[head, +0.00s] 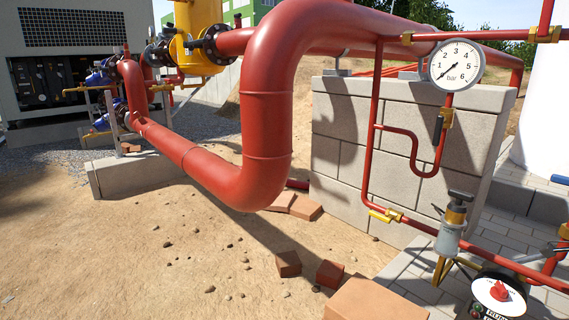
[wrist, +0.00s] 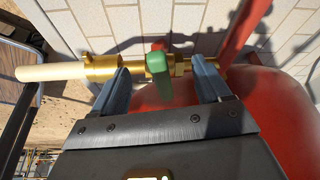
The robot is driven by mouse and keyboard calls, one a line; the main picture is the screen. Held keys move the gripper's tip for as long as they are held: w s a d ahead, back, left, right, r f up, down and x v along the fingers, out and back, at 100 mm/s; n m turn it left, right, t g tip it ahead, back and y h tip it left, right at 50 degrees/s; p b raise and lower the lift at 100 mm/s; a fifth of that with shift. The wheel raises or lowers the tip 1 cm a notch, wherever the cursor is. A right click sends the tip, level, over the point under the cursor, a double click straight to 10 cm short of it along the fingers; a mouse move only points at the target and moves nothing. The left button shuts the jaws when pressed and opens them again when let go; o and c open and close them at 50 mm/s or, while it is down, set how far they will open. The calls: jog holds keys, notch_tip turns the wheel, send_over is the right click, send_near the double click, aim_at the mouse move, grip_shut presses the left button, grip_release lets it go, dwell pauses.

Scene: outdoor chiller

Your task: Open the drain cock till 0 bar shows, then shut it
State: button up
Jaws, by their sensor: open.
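In the wrist view a brass drain cock (wrist: 183,66) with a green handle (wrist: 157,80) lies across the picture in front of a pale block wall. The handle stands crosswise to the brass body. My gripper (wrist: 160,65) is open, one finger on each side of the handle, with a visible gap on both sides. The fingertips overlap the brass body in the picture; I cannot tell whether they touch it. The pressure gauge (head: 457,65) is at the upper right of the head view, its dark needle pointing lower left, near the scale's low end. My gripper and the green handle do not show in the head view.
A cream hose (wrist: 50,71) joins the brass fitting at left; a large red pipe (wrist: 265,105) lies at right. In the head view, thick red pipe (head: 265,110) bends before the block wall (head: 335,130). Loose bricks (head: 288,263) lie on the sand.

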jog(key=shift+r, duration=0.1)
jog(key=p+v, duration=0.4)
jog(key=v, duration=0.2)
jog(key=shift+w+a+r+p, duration=0.1)
jog(key=shift+r+p, duration=0.25)
jog(key=shift+r, duration=0.05)
